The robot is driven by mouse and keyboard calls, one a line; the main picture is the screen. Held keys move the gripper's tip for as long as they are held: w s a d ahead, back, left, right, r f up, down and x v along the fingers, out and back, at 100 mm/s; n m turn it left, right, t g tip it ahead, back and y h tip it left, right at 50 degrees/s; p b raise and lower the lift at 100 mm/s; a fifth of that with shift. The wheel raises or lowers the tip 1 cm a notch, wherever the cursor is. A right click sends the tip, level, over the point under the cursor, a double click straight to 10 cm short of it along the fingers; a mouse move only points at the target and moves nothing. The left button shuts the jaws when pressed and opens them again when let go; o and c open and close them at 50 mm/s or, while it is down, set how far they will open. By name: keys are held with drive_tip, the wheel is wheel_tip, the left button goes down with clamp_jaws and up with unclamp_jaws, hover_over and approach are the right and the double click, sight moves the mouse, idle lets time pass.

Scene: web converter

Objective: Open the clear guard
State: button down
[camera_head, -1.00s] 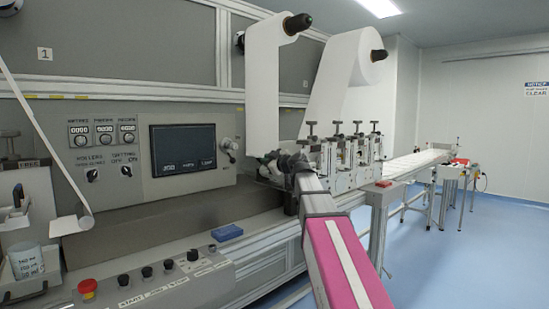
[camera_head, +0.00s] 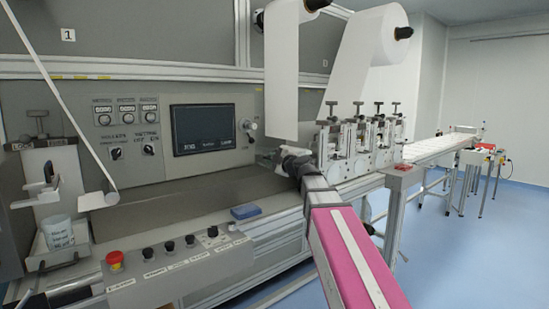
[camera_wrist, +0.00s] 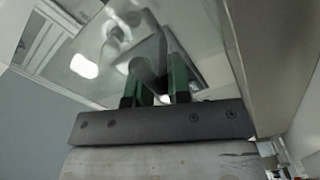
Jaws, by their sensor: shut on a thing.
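My gripper (camera_wrist: 155,82) shows in the wrist view as two green-padded fingers closed around a grey handle (camera_wrist: 145,68). Behind the handle is a clear, shiny panel with bright reflections, which looks like the clear guard (camera_wrist: 84,66). In the head view my arm reaches forward to the machine. My gripper (camera_head: 268,157) is at the machine face, right of the dark screen and left of the roller stations. The guard is hard to make out in the head view, and my wrist partly hides that spot.
White web (camera_head: 281,80) hangs just above my wrist. Roller stations with T-handles (camera_head: 345,140) stand close on the right. A control ledge with a red stop button (camera_head: 115,260) and a blue block (camera_head: 245,211) lie below left. Blue floor (camera_head: 480,250) is open at right.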

drive_tip(key=shift+d+f, duration=0.1)
idle(0.3)
drive_tip(key=c, duration=1.2)
unclamp_jaws()
drive_tip(key=v, duration=1.1)
